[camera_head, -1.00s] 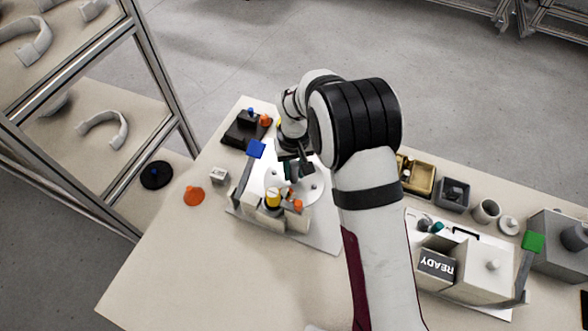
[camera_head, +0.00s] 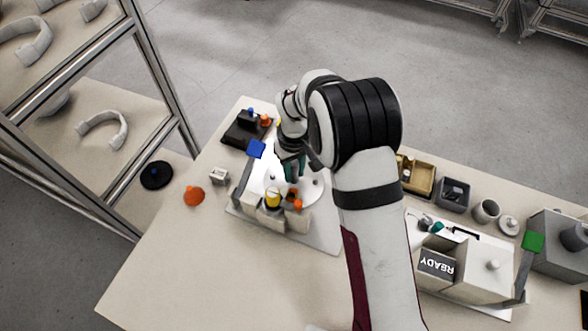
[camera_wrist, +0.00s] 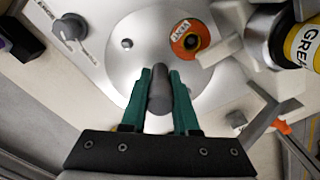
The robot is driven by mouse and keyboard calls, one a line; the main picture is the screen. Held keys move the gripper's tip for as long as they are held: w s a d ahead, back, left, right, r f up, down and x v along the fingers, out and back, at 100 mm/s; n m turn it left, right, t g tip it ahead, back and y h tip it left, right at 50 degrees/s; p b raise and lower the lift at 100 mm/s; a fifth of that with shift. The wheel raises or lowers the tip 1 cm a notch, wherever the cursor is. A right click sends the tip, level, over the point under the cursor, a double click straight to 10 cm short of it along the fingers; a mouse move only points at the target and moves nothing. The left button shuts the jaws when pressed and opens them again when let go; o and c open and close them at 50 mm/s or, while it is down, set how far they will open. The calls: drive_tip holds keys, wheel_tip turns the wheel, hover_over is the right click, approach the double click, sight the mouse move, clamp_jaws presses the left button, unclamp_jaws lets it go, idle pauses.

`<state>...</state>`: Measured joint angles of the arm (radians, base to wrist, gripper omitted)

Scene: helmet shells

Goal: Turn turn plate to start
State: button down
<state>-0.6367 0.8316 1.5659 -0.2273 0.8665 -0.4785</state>
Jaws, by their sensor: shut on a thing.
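The turn plate is a round silver disc (camera_wrist: 125,35) in the wrist view; its pale surface also shows in the head view (camera_head: 314,192), partly behind my arm. A dark grey upright peg (camera_wrist: 160,92) stands on the disc. My gripper (camera_wrist: 159,80) has its green fingers closed on this peg, one on each side. In the head view, my gripper (camera_head: 292,170) is low over the plate. An orange round part (camera_wrist: 187,40) with a white "VENT" label sits on the disc, to the upper right of the peg.
A grey knob (camera_wrist: 70,30) is beside the disc. A yellow-labelled grease container (camera_wrist: 300,45) stands close on the right. A fixture with a "READY" sign (camera_head: 437,264) stands right. The table's front left is clear.

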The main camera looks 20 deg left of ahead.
drive_tip(key=shift+n, duration=7.6)
drive_tip(key=c, duration=0.7)
unclamp_jaws()
wheel_tip(320, 180, up, 16)
drive_tip(key=shift+f, duration=0.1)
